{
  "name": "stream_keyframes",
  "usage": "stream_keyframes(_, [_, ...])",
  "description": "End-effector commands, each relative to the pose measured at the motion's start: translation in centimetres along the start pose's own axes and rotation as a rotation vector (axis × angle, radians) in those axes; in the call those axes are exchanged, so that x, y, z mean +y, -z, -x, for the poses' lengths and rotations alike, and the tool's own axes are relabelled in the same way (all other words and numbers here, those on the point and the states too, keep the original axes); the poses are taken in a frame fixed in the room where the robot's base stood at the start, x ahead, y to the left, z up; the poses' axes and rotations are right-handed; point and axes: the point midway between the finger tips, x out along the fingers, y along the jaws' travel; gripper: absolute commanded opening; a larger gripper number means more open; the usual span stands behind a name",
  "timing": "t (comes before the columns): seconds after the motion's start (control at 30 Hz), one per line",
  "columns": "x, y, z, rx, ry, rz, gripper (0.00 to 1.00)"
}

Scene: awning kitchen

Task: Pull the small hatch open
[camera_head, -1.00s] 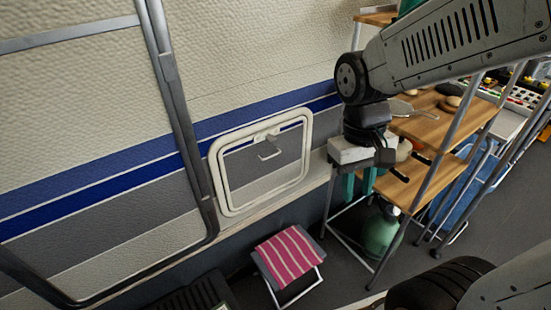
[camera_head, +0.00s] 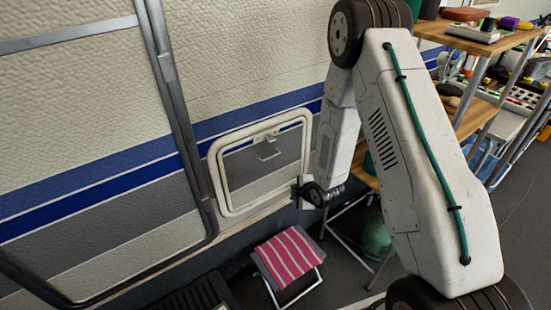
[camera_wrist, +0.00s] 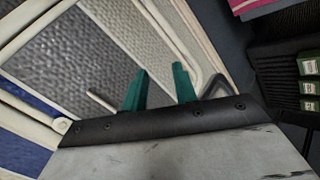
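The small hatch (camera_head: 262,178) is a grey and cream panel in a white rounded frame, low on the caravan wall. It looks shut. Its small handle (camera_head: 268,154) is near the top of the panel. My gripper (camera_head: 297,189) is at the hatch's lower right edge in the head view, mostly hidden by my arm. In the wrist view, its two green fingers (camera_wrist: 162,72) stand apart with nothing between them, in front of the hatch panel (camera_wrist: 85,60). A light bar, apparently the handle (camera_wrist: 101,102), lies just left of the left finger, outside the gap.
A stool with a pink striped cloth (camera_head: 288,254) stands below the hatch. A dark metal frame (camera_head: 176,115) is on the wall to the left. Wooden shelves (camera_head: 462,129) with items stand to the right. A dark crate with green items (camera_wrist: 308,67) shows in the wrist view.

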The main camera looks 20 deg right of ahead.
Motion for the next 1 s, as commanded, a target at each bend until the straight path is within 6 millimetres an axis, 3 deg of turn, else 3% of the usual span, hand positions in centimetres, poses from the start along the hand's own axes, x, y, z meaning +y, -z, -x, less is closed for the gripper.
stream_keyframes(0.1, [3.1,2.2,-0.7,0.116,-0.213,0.189,0.28])
stream_keyframes(0.2, [6.4,4.0,0.3,0.170,-0.384,0.318,0.28])
stream_keyframes(0.3, [8.0,5.0,1.2,0.187,-0.488,0.402,0.28])
stream_keyframes(0.47, [8.9,5.5,1.1,0.182,-0.530,0.461,0.28])
stream_keyframes(0.8, [11.1,6.9,-3.3,0.180,-0.528,0.459,0.28])
stream_keyframes(1.0, [11.9,7.4,-4.9,0.180,-0.527,0.459,0.28])
